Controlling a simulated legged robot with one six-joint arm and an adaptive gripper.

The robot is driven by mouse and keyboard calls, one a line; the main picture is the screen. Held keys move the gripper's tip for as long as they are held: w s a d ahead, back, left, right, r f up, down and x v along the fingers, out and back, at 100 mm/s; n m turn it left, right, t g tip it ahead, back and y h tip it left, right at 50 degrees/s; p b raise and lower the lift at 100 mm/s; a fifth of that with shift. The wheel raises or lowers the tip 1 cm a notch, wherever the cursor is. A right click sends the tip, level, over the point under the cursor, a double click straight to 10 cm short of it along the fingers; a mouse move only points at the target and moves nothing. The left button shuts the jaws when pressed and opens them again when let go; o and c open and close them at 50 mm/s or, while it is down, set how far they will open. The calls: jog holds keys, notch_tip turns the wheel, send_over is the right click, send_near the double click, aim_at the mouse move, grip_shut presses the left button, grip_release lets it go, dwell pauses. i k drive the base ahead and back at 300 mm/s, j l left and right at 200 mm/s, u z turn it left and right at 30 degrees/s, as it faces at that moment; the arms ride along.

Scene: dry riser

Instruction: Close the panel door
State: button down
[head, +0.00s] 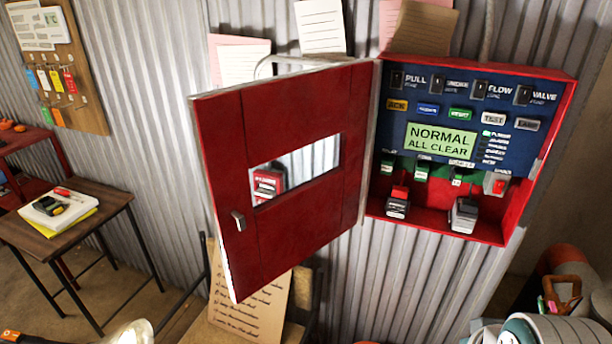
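The red panel door (305,225) hangs open to the left of its box, hinged along the box's left side. It has a clear window (308,168) and a small grey handle (239,221) near its left edge. The red panel box (540,190) is on the corrugated wall, its inside exposed. Inside are switches, coloured buttons and a green display (441,140) reading "NORMAL ALL CLEAR". My gripper is not clearly visible; a pale rounded part at the bottom left edge and a grey-white part at the bottom right cannot be identified.
A small wooden table (95,215) with a white and yellow stack stands at left. A pegboard with coloured tags (60,65) hangs at upper left. A written board (255,305) leans below the door.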

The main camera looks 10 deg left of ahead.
aim_at(238, 129)
jog(key=k+j+z, duration=0.15)
jog(key=k+j, duration=0.4)
jog(key=k+j+z, duration=0.15)
jog(key=k+j, duration=0.3)
jog(key=k, duration=0.2)
jog(key=k+j+z, duration=0.3)
jog(key=k+j, duration=0.4)
jog(key=j, duration=0.15)
jog(key=k+j+z, duration=0.35)
jog(key=k+j, duration=0.3)
jog(key=k+j+z, duration=0.1)
jog(key=j, duration=0.3)
jog(key=k+j, duration=0.1)
jog(key=j, duration=0.3)
jog(key=k+j+z, duration=0.15)
jog(key=j, duration=0.25)
jog(key=k+j, duration=0.1)
jog(key=j, duration=0.25)
jog(key=k+j+z, duration=0.15)
jog(key=j, duration=0.65)
jog(key=i+l+z, duration=0.1)
jog(key=z, duration=0.8)
jog(key=i, duration=1.6)
jog(key=i+u, duration=0.25)
jog(key=u, duration=0.15)
jog(key=i+u, duration=0.3)
jog(key=u, duration=0.15)
jog(key=k+l, duration=0.05)
